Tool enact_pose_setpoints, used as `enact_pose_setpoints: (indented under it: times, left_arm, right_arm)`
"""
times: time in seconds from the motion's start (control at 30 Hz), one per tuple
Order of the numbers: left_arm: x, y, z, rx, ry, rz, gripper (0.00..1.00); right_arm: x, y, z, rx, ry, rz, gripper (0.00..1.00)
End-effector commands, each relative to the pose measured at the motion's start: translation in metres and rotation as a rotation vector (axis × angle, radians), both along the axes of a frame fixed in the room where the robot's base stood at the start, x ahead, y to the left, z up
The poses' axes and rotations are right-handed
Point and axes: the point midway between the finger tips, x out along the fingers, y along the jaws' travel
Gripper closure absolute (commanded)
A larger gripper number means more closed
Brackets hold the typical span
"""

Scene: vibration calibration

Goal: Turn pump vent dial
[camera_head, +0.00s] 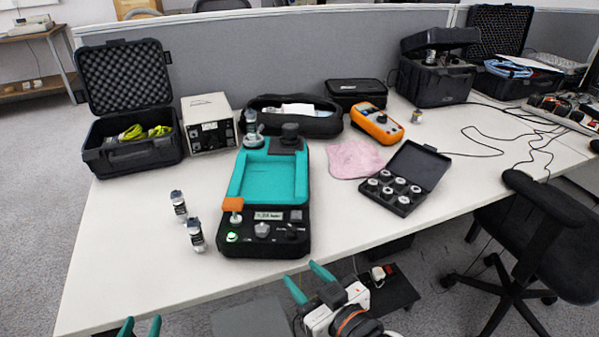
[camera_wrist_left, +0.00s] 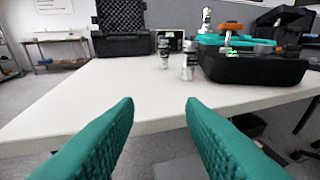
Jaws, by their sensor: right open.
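The pump (camera_head: 309,190) is a black unit with a teal tray top, standing on the table. Its front panel has a small lit display (camera_head: 269,215), a silver knob (camera_head: 262,229), a black knob (camera_head: 292,233) and a glowing green button (camera_head: 232,237). I cannot tell which knob is the vent dial. An orange-topped lever (camera_head: 232,204) stands at the panel's left. The pump's black side also shows in the left wrist view (camera_wrist_left: 255,68). My left gripper (camera_head: 140,329) is open and empty before the table's front edge; its teal fingers (camera_wrist_left: 160,112) are apart. My right gripper (camera_head: 305,278) is open and empty, just in front of the pump.
Two small silver-and-black cylinders (camera_head: 187,220) stand left of the pump. A pink cloth (camera_head: 355,159), an orange meter (camera_head: 378,123) and an open case of several round pieces (camera_head: 400,184) lie to its right. The table (camera_head: 120,250) is clear at front left. A chair (camera_head: 530,215) stands at right.

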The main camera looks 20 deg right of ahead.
Motion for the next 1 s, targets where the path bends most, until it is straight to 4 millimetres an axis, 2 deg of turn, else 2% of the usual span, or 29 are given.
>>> enact_pose_setpoints:
  times: [0.03, 0.27, 0.37, 0.47, 0.63, 0.77, 0.9, 1.0]
  left_arm:
    - [-0.006, 0.005, 0.009, 0.031, 0.123, 0.009, 0.64]
    - [-0.054, 0.027, -0.044, 0.143, 0.619, 0.038, 0.64]
    - [-0.083, 0.038, -0.077, 0.186, 0.827, 0.048, 0.64]
    - [-0.108, 0.045, -0.125, 0.218, 0.984, 0.053, 0.64]
    - [-0.142, 0.053, -0.207, 0.244, 1.111, 0.052, 0.64]
    - [-0.174, 0.058, -0.271, 0.256, 1.162, 0.046, 0.64]
    - [-0.219, 0.065, -0.333, 0.265, 1.196, 0.037, 0.64]
    - [-0.255, 0.071, -0.365, 0.272, 1.215, 0.031, 0.64]
  right_arm:
    - [-0.004, -0.001, 0.017, -0.036, 0.110, 0.010, 0.56]
    - [-0.032, 0.009, 0.009, -0.205, 0.533, 0.141, 0.56]
    - [-0.039, 0.022, 0.018, -0.315, 0.668, 0.279, 0.56]
    - [-0.036, 0.040, 0.025, -0.456, 0.735, 0.469, 0.56]
    - [-0.013, 0.061, 0.039, -0.701, 0.721, 0.770, 0.56]
    - [0.016, 0.064, 0.055, -0.910, 0.674, 0.983, 0.56]
    - [0.052, 0.050, 0.079, -1.126, 0.642, 1.172, 0.56]
    - [0.076, 0.031, 0.102, -1.246, 0.642, 1.272, 0.56]
